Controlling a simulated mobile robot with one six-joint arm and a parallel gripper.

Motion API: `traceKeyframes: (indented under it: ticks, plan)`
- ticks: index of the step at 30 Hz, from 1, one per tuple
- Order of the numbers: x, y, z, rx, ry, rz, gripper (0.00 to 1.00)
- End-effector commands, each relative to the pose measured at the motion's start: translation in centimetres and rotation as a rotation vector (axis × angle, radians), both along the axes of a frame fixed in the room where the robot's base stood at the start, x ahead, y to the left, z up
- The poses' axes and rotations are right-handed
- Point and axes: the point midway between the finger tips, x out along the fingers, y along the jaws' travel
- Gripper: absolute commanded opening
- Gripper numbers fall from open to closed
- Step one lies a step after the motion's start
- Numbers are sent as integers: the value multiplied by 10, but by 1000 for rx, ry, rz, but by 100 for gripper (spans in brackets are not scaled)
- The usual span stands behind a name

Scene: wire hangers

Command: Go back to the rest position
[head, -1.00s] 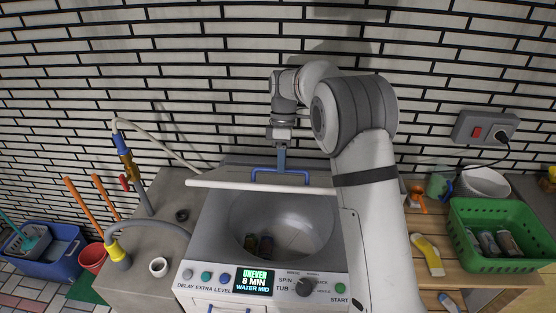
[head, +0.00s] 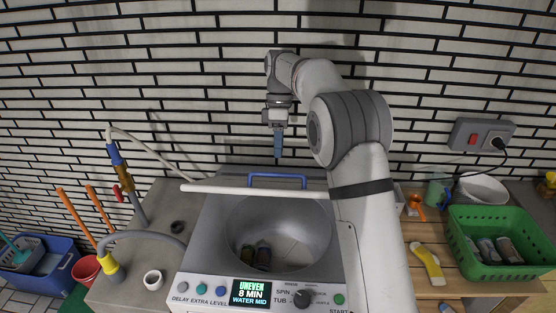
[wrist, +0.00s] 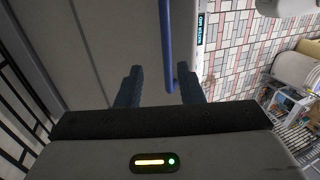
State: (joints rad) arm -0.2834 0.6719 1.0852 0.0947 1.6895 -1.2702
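My gripper (head: 278,158) hangs pointing down above the back of the washing machine, in front of the tiled wall. In the wrist view my gripper (wrist: 162,86) has its two dark blue fingers spread apart with nothing held between them. The blue handle (head: 278,176) on the machine's raised lid (head: 255,189) is just below the fingertips, apart from them. The handle (wrist: 167,45) also shows in the wrist view, beyond the fingers. The lid stands open and the tub (head: 285,235) is visible, with a few dark items at its bottom.
A green basket (head: 500,272) with several items stands on the wooden table at right, near a yellow-handled brush (head: 428,262) and white bowls (head: 484,188). A tap with a hose (head: 120,170) and a white cup (head: 153,281) are at left. The air before the wall is clear.

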Motion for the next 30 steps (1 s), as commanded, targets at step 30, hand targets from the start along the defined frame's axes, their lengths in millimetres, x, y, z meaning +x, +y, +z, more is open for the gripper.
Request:
traceKeyframes:
  ticks: [30]
  plan:
    - [-74, -73, 41, -73, -172, -466, 34]
